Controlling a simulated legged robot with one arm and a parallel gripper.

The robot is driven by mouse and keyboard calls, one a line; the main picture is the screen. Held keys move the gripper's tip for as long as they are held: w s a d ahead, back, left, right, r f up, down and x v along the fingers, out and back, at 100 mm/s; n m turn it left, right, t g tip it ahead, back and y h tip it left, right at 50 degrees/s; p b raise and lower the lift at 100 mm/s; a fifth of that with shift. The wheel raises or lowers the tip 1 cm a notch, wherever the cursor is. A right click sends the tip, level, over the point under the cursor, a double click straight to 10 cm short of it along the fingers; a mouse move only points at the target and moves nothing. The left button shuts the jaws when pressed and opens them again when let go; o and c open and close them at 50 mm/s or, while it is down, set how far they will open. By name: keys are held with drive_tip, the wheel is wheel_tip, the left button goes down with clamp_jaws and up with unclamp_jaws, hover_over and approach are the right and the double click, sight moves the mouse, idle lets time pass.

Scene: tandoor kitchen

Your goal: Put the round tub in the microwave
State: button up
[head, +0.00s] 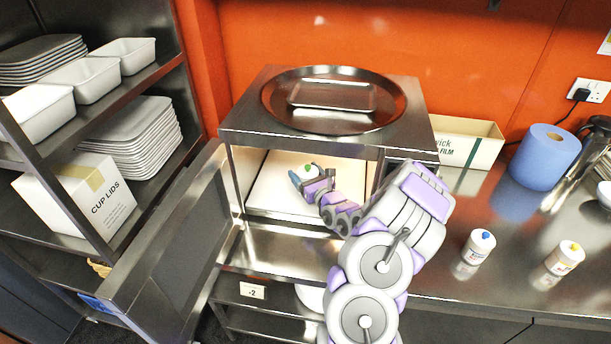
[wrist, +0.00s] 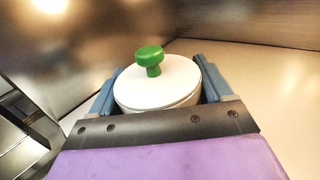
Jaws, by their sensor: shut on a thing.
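The microwave (head: 232,190) stands on the steel counter with its door (head: 180,255) swung open to the left. My gripper (head: 305,172) is inside its cavity, shut on the round tub (head: 309,168). In the wrist view the tub (wrist: 158,84) is white with a white lid and a green knob (wrist: 149,56), upright between the two blue-grey fingers of my gripper (wrist: 158,90). The pale cavity floor (wrist: 250,80) lies beyond it. I cannot tell whether the tub's base touches that floor, as the gripper hides it.
A round steel tray (head: 385,115) with a smaller tray (head: 335,95) sits on the microwave. Shelves with white containers (head: 88,80) stand left.

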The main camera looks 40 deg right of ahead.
drive_tip(key=o, duration=1.2)
drive_tip(key=shift+c, duration=0.2)
drive_tip(key=s, duration=0.4)
drive_tip(key=s+a+p, duration=0.1)
drive_tip(key=s, duration=0.3)
drive_tip(key=s+a+p, duration=0.1)
drive_tip(key=s, duration=0.3)
